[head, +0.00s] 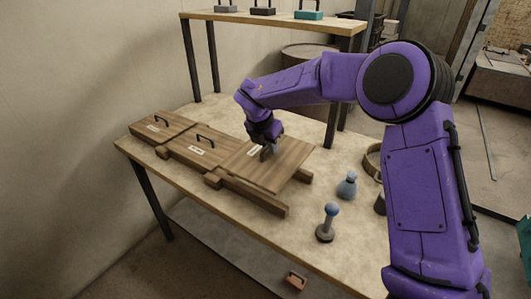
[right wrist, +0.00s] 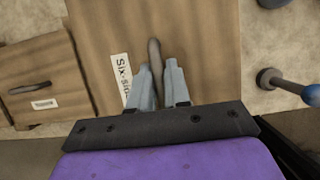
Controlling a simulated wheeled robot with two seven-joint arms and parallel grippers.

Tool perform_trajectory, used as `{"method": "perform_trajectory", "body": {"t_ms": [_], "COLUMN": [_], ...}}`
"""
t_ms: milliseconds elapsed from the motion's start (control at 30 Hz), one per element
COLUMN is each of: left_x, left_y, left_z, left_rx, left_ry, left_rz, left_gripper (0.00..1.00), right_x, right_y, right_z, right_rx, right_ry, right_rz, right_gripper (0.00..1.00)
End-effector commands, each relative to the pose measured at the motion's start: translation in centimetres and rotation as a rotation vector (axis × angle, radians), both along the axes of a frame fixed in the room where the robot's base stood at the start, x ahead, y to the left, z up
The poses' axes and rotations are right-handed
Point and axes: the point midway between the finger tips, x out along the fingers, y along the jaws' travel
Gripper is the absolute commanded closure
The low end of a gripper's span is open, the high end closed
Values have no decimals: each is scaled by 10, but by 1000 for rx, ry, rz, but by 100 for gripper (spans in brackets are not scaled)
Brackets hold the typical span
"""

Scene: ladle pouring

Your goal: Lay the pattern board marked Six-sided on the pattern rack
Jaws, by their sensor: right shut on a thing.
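The wooden pattern board marked Six-sided (head: 287,160) is over the right end of the pattern rack (head: 255,196), whose wooden rails show along the bench. It appears level; I cannot tell whether it rests on the rails or hangs just above. My right gripper (head: 268,149) is shut on its bar handle. In the right wrist view the fingers (right wrist: 157,70) sit on both sides of the handle, next to the white label, partly hidden by a finger, on the board (right wrist: 210,40). My left gripper is not in view.
Two other handled boards, a middle one (head: 205,145) and a far-left one (head: 150,126), lie on the rack to the left. A raised shelf (head: 275,22) is behind.

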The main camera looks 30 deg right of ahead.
Motion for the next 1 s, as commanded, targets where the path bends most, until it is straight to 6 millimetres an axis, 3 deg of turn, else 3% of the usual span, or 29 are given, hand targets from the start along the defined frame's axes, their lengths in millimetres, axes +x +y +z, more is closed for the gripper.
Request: {"method": "perform_trajectory", "body": {"t_ms": [233,400,1000], "left_x": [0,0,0], "left_y": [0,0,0], "left_z": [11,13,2], "left_rx": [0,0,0], "left_ry": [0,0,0], "left_rz": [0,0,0], "left_gripper": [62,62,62], "right_x": [23,23,23], "right_y": [-1,-1,-1], "right_z": [-25,-52,-65], "right_rx": [-1,-1,1], "right_ry": [-2,-2,-4], "right_rz": [-1,1,-2], "right_gripper": [100,100,100]}}
